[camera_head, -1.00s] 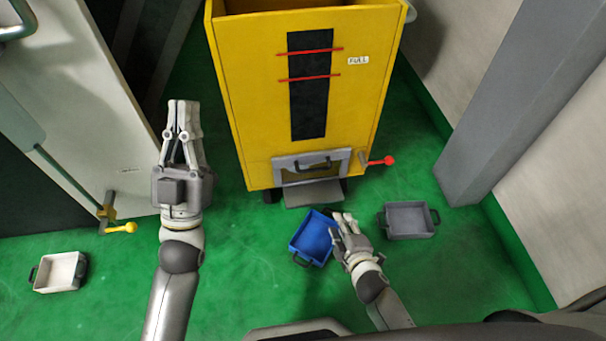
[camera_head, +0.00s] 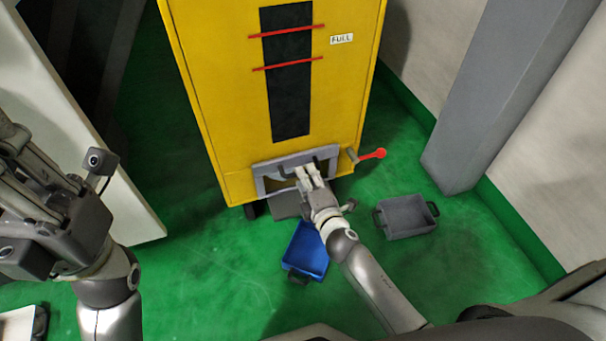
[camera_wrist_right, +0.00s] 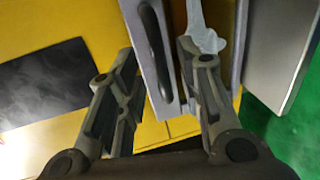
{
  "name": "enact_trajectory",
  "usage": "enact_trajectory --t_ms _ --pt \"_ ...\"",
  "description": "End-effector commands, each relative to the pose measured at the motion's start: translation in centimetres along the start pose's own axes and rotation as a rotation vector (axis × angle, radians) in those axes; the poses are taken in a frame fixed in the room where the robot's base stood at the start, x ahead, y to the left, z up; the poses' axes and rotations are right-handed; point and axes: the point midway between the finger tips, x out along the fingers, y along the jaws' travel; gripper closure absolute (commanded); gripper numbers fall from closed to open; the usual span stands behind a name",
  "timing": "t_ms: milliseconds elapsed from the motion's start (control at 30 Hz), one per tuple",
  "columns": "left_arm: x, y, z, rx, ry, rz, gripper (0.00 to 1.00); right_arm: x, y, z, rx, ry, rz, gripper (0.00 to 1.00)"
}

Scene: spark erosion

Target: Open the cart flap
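The yellow cart (camera_head: 220,110) stands ahead, with its grey-framed flap (camera_head: 262,181) low on the front face. The flap's dark handle (camera_wrist_right: 154,50) shows in the right wrist view. My right gripper (camera_head: 308,176) is at the flap and covers part of it in the head view. In the wrist view its fingers (camera_wrist_right: 160,62) are apart, one on each side of the handle. Whether they touch it is unclear. A red-knobbed lever (camera_head: 372,154) sticks out right of the flap. My left gripper (camera_head: 30,150) is at the left edge, partly cut off, away from the cart.
A blue bin (camera_head: 310,249) lies on the green floor below my right gripper. A grey bin (camera_head: 405,217) is to its right. A white bin (camera_head: 16,325) is partly visible at lower left. A grey pillar (camera_head: 475,130) stands at right.

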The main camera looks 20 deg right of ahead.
Motion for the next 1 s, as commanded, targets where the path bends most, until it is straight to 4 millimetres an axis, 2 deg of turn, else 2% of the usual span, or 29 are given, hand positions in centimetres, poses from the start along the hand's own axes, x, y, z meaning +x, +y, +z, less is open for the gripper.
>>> enact_trajectory --t_ms 100,233,600,867,1000 --pt "0.0 0.1 -0.1 0.002 0.019 0.007 1.0 1.8 -0.2 0.0 -0.002 0.0 0.0 0.66" --pt "0.3 0.1 -0.1 0.004 0.029 0.012 1.0 3.0 -0.1 0.0 -0.001 -0.001 0.0 0.66" --pt "0.6 0.1 -0.2 0.005 0.035 0.015 1.0 3.5 0.0 0.0 -0.001 -0.001 -0.001 0.66" --pt "0.6 0.1 -0.2 0.004 0.035 0.015 1.0 3.4 0.0 0.0 0.0 -0.001 -0.001 0.98" --pt "0.6 0.1 -0.2 0.004 0.035 0.015 1.0 3.4 -0.1 0.0 0.0 -0.001 -0.001 1.0"
